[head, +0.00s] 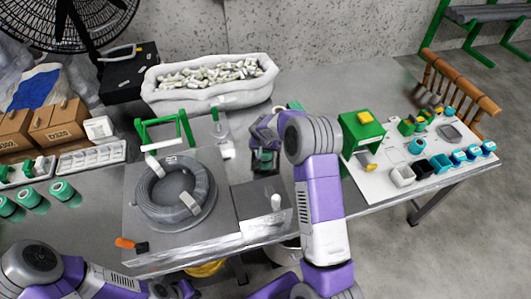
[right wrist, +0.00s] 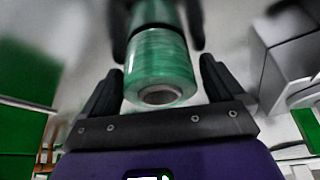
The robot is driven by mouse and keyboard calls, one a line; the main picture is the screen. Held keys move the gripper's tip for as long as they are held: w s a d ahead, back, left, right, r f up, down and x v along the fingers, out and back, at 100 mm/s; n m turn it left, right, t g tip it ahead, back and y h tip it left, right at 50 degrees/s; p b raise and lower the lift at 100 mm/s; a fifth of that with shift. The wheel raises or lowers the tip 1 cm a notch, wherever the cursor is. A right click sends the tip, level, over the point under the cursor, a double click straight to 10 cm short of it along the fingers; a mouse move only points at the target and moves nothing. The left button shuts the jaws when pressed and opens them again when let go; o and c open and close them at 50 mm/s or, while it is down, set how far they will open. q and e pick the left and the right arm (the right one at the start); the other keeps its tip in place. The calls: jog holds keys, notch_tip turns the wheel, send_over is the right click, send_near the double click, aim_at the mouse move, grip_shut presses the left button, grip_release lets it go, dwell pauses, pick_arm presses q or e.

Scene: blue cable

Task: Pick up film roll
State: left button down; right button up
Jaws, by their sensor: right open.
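A green film roll (right wrist: 158,65) with a pale hollow core shows in the right wrist view, its near end facing the camera. My right gripper (right wrist: 165,85) is open, with one dark finger on each side of the roll's near end and visible gaps to it. Two more dark prongs flank the roll's far part; I cannot tell what they belong to. In the head view my right gripper (head: 264,162) is low over the middle of the table, partly hidden by its arm. My left gripper (head: 168,290) is at the bottom edge, mostly cut off, its fingers unclear.
A grey cable coil (head: 175,192) lies on a metal plate left of my right gripper. A white bin (head: 210,98) of small parts stands behind. Several teal rolls (head: 62,190) are at the left. A white board (head: 400,185) with cups and a green box (head: 361,131) lies right.

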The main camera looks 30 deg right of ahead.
jog(key=shift+c, duration=0.3)
jog(key=c, duration=1.1)
